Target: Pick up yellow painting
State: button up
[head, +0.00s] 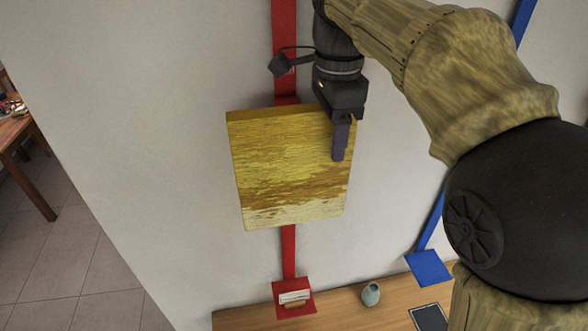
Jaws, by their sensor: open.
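The yellow painting (285,175) is a thick, squarish panel with yellow, brown and pale streaks. It hangs on the white wall in front of a red vertical strip, in the middle of the head view. My gripper (339,158) is at the painting's right side, with its fingers pointing down. The fingers overlap the painting's upper right part in the picture. I cannot tell whether they touch it. The gripper is open, and nothing shows between its fingers.
A wooden table (240,318) stands below, bearing a small grey-green vase (371,294) and a dark tablet-like object (429,318). A red holder (294,299) and a blue panel (429,268) end the coloured strips. Another table (17,130) stands far left, beyond open tiled floor.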

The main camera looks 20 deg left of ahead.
dwell(0.3)
grip_shut()
jog(key=shift+r, duration=0.15)
notch_tip(320, 180, up, 7)
jog(key=shift+s+d+f, duration=0.1)
jog(key=s+d+b, duration=0.3)
jog(key=s+d, duration=0.2)
jog(key=s, duration=0.3)
jog(key=s+d+b, duration=0.3)
jog(key=s+d, duration=0.2)
jog(key=s, duration=0.3)
jog(key=shift+s+d, duration=0.15)
jog(key=shift+s, duration=0.25)
